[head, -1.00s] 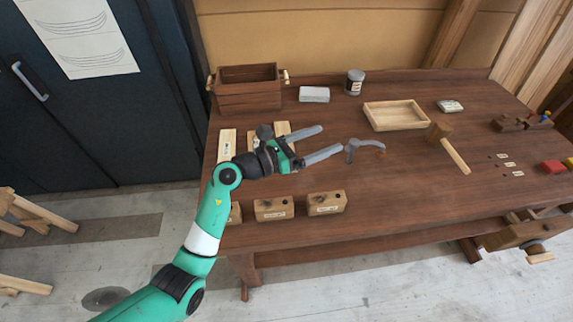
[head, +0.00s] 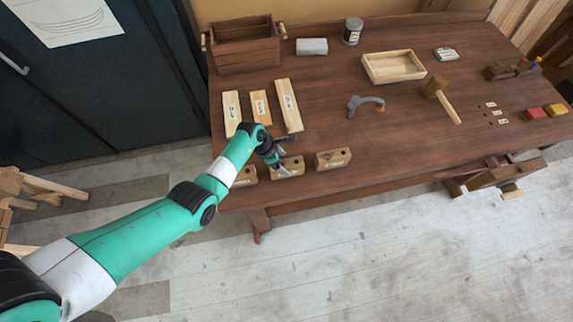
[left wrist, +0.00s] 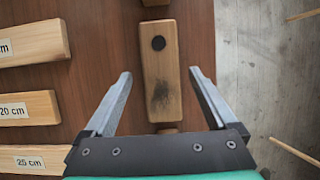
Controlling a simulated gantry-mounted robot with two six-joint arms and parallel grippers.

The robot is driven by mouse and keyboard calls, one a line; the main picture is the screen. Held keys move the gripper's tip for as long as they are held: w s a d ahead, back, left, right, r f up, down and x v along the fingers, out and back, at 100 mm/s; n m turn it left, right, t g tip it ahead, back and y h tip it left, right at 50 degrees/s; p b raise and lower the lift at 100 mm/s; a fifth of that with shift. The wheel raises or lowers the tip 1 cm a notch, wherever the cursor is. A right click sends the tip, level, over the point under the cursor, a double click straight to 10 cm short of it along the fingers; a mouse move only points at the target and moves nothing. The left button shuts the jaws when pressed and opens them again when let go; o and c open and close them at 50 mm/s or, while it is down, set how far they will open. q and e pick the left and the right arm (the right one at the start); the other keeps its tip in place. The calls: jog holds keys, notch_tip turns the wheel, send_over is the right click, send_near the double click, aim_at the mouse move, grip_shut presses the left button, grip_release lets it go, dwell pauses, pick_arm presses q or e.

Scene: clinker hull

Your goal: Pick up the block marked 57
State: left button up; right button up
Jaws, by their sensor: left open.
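Three wooden blocks stand along the table's front edge: a left block (head: 245,178), a middle block (head: 291,168) and a right block (head: 332,159). Their labels are too small to read, so I cannot tell which is marked 57. My left gripper (head: 281,161) is at the middle block and partly covers it. In the left wrist view my left gripper (left wrist: 160,74) is open, with one finger on each side of the middle block (left wrist: 161,65), which shows a dark hole and a dark smudge on top. The fingers look apart from it. My right gripper is not in view.
Several pale boards (head: 289,106) with length labels lie behind the blocks. A grey-handled hook tool (head: 365,103), a mallet (head: 440,97), a shallow tray (head: 394,67) and a brown crate (head: 245,46) are farther back. The table's front edge is close to the blocks.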

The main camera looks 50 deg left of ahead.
pick_arm(q)
jog(key=b+x, duration=0.3)
jog(key=x, duration=0.2)
jog(key=shift+w+d+f, duration=0.1)
jog(key=shift+d, duration=0.1)
grip_shut()
